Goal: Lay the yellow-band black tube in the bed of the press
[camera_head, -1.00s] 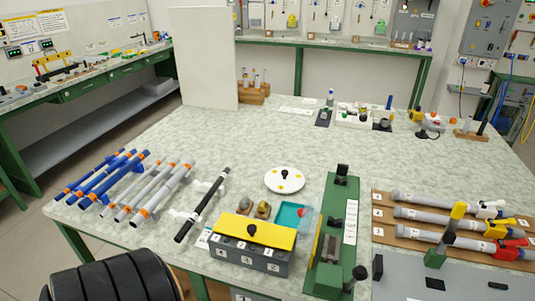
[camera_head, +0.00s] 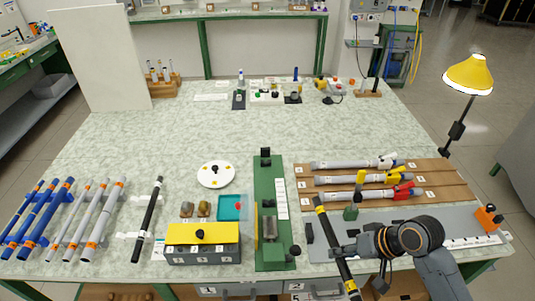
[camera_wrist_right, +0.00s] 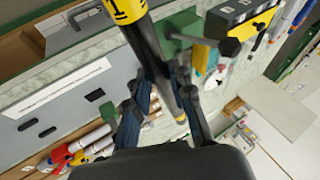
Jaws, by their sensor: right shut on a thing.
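The yellow-band black tube (camera_head: 330,232) is held by my right gripper (camera_head: 343,251) in the head view, slanting from beside the press towards the front edge. Yellow bands show near both its ends. In the right wrist view the tube (camera_wrist_right: 152,50) runs between the two fingers of the gripper (camera_wrist_right: 165,112), with a yellow band marked 1 at the top. The green press (camera_head: 267,180) stands to the left of the tube, apart from it in the head view; its grey bed (camera_head: 269,227) looks empty. My left gripper is out of view.
Another black tube (camera_head: 148,218) lies on white holders at the left, near blue and grey rods. A grey box with a yellow lid (camera_head: 202,234) stands left of the press. Grey rods with coloured clamps lie on brown boards (camera_head: 440,180) at the right. The table's middle is clear.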

